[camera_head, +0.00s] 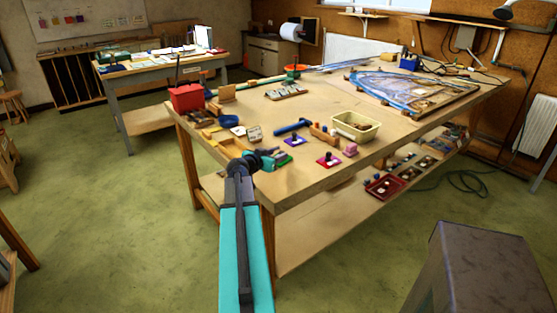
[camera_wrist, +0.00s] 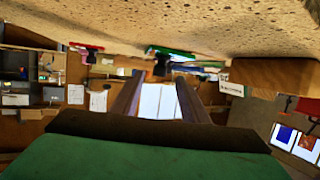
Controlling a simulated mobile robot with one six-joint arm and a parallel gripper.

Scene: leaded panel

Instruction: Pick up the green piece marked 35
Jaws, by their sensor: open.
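A green piece (camera_wrist: 172,52) with a black knob sits on the table, seen upside down in the wrist view, ahead of my fingertips. In the head view the green piece (camera_head: 284,154) lies at the near table edge, partly covered by my gripper (camera_head: 266,158). I cannot read any number on it. My gripper, also in the wrist view (camera_wrist: 158,98), has its two fingers apart with nothing between them. The fingers point toward the green piece's knob and appear apart from it.
A blue-handled tool (camera_head: 292,127), a cream bin (camera_head: 355,126) and a wooden block (camera_wrist: 268,74) are close. The leaded panel (camera_head: 412,88) lies farther back.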

